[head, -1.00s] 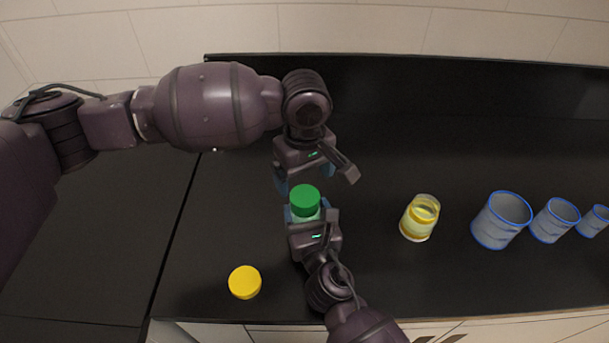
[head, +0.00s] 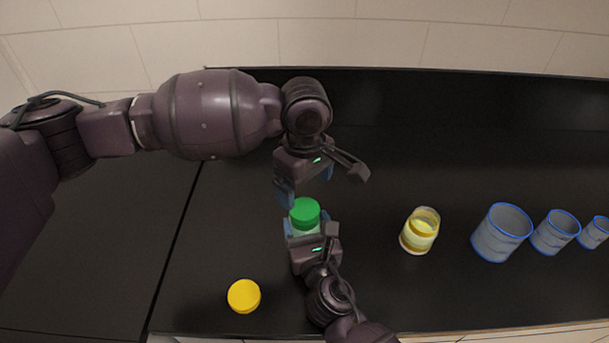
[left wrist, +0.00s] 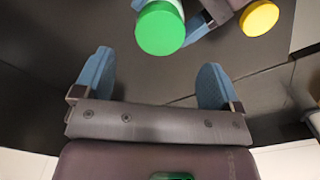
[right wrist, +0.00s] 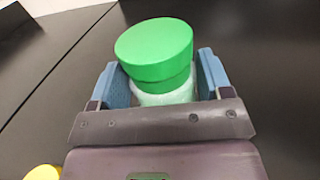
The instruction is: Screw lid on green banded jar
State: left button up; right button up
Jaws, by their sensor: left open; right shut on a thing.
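The green banded jar (right wrist: 166,97) stands between the blue fingers of my right gripper (right wrist: 164,85), which is shut on it. The green lid (head: 305,211) sits on top of the jar; in the right wrist view the lid (right wrist: 154,48) looks slightly tilted above the green band. Whether it is threaded on cannot be told. My left gripper (head: 322,184) is open and empty, just behind and above the lid. In the left wrist view the lid (left wrist: 160,29) lies beyond the open fingers (left wrist: 155,85), apart from them.
A yellow lid (head: 244,296) lies on the black counter (head: 380,300) at the front left. A yellow-banded jar (head: 420,231) stands to the right, without a lid. Several blue-rimmed cups (head: 501,233) stand farther right. The counter between the two jars is clear.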

aim_at(304, 208)
pick_arm(q)
jog(key=shift+f, duration=3.1)
jog(key=c, duration=1)
jog(key=shift+o, duration=0.2)
jog(key=m, duration=0.3)
jog(key=o, duration=1)
